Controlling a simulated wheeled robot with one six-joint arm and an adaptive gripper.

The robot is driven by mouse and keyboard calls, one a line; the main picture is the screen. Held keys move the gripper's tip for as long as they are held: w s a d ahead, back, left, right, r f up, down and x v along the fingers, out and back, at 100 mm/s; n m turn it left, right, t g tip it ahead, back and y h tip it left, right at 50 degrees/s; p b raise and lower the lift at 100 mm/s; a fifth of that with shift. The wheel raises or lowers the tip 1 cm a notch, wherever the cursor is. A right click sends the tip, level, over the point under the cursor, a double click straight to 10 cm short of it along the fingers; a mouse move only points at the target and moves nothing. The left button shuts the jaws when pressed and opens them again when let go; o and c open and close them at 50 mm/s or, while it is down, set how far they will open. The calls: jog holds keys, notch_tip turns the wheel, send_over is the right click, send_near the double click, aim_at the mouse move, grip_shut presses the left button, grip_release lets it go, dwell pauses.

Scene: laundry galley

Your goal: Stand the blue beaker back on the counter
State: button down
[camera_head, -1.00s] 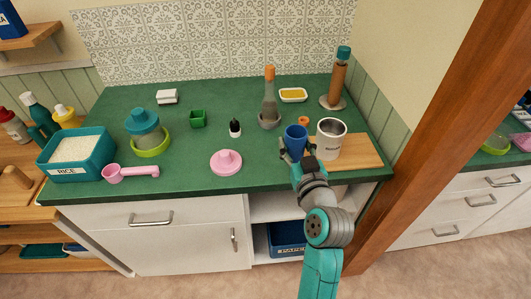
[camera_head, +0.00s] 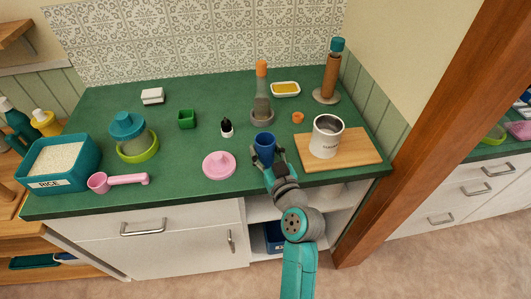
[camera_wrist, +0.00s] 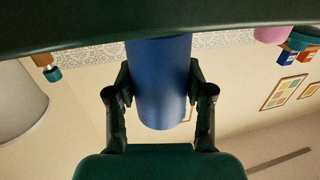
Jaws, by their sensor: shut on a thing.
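The blue beaker (camera_head: 264,141) is upright over the front middle of the green counter (camera_head: 190,150), between the pink lid and the wooden board. My gripper (camera_head: 266,160) is shut on it from the front. In the wrist view, which looks upside down, the beaker (camera_wrist: 160,85) lies between the two fingers of my gripper (camera_wrist: 160,90). Its base end meets the green counter (camera_wrist: 60,25) at the top of that view. I cannot tell whether the base touches the counter or is just above it.
A pink lid (camera_head: 219,165) lies close on the left.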

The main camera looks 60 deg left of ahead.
jog(key=shift+f, duration=0.75)
jog(key=shift+f, duration=0.1)
jog(key=shift+c, duration=2.2)
grip_release()
jog(key=shift+d, duration=0.25)
jog(key=s+d, duration=0.2)
jog(key=d, duration=0.9)
jog(key=shift+d, duration=0.2)
